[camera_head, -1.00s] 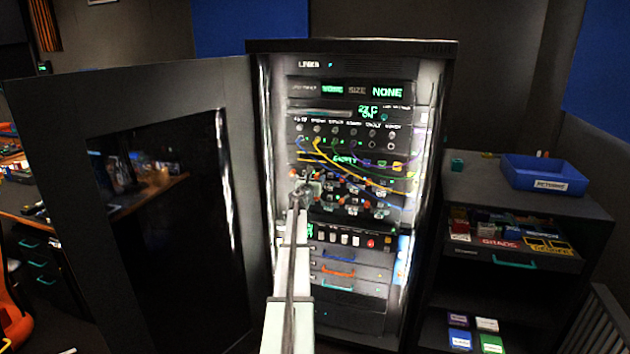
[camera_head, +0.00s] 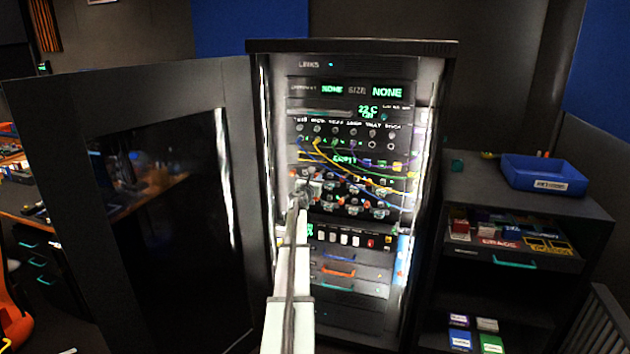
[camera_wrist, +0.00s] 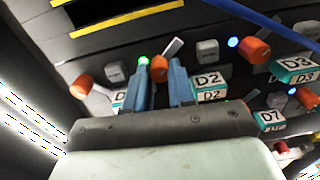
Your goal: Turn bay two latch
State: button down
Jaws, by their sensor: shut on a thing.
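In the wrist view, my gripper (camera_wrist: 161,82) has its two blue-grey fingers on either side of an orange latch (camera_wrist: 159,67) and is shut on it. A grey metal bar slants up and right from this latch. The D2 block (camera_wrist: 209,82) is just right of the fingers, and a green light (camera_wrist: 143,61) glows just left of the latch. The fingers hide part of the panel behind. In the head view, my gripper (camera_head: 308,190) reaches the left side of the drive rows in the open rack (camera_head: 350,262); the latch is too small to make out there.
More orange latches stand nearby, one to the left (camera_wrist: 80,87) and one to the right (camera_wrist: 253,51). A blue cable (camera_wrist: 262,22) crosses the upper right. The open rack door (camera_head: 60,200) is at left. A shelf with a blue bin (camera_head: 543,172) stands at right.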

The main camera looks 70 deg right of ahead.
jog(key=m, duration=0.4)
jog(key=shift+m, duration=0.4)
jog(key=m, duration=0.8)
jog(key=shift+m, duration=2.2)
jog(key=c, duration=1)
grip_release()
jog(key=shift+o, duration=0.2)
jog(key=shift+a, duration=0.1)
